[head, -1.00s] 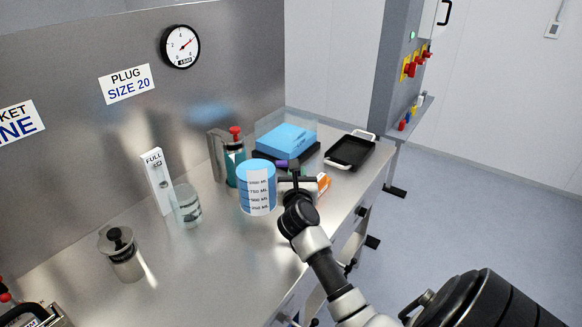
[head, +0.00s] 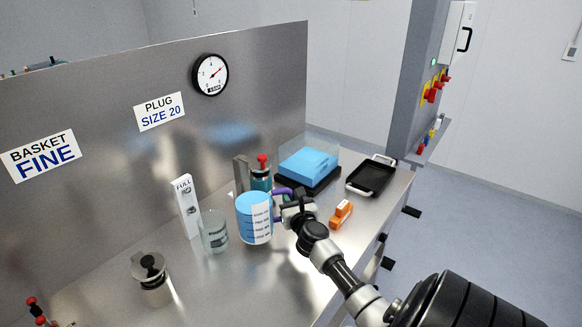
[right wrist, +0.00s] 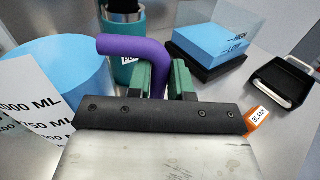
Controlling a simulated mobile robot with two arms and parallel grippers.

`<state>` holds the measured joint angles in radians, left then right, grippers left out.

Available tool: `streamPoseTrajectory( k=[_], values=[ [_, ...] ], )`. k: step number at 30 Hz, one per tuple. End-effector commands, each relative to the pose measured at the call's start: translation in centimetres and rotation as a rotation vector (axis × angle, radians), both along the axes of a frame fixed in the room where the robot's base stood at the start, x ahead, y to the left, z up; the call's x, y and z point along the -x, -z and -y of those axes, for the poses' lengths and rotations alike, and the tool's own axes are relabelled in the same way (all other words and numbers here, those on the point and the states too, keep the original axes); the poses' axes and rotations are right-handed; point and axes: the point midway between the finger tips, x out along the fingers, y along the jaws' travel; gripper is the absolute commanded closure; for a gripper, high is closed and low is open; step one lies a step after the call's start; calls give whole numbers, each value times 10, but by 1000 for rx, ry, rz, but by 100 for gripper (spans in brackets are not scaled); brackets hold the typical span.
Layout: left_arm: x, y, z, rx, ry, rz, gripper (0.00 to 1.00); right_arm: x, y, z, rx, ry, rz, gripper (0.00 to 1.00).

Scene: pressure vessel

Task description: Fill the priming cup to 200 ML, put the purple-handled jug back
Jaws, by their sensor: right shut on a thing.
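The jug (head: 252,219) holds blue liquid and has a white scale label; its purple handle (head: 283,192) is on the right side. It is slightly tilted, and I cannot tell whether its base touches the bench. My right gripper (head: 296,207) is shut on the purple handle, which shows between the green-padded fingers in the right wrist view (right wrist: 130,49). A clear glass cup (head: 213,232) stands just left of the jug, in front of the white FULL marker (head: 186,205); it looks clear, with no blue visible. My left gripper is out of view.
A teal bottle with red top (head: 261,174) stands behind the jug. A blue block on a black base (head: 308,164), a black tray (head: 371,176) and an orange box (head: 341,214) lie to the right. A metal canister (head: 151,277) stands at front left.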

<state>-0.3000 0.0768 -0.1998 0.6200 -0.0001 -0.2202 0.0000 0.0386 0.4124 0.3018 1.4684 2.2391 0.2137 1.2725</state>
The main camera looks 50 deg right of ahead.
Motion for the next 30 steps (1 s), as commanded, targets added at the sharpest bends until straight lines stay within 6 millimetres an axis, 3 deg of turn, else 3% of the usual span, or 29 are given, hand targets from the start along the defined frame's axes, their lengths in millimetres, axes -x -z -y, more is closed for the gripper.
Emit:
streamPoseTrajectory(
  k=[3, 27, 30],
  values=[
    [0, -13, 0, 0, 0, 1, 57, -2, -13, -2, 36, -1, -20, 100],
    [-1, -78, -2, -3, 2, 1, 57, -16, -58, -27, 314, 0, -188, 100],
    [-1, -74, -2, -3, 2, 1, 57, -16, -54, -27, 320, 1, -191, 100]
  ],
)
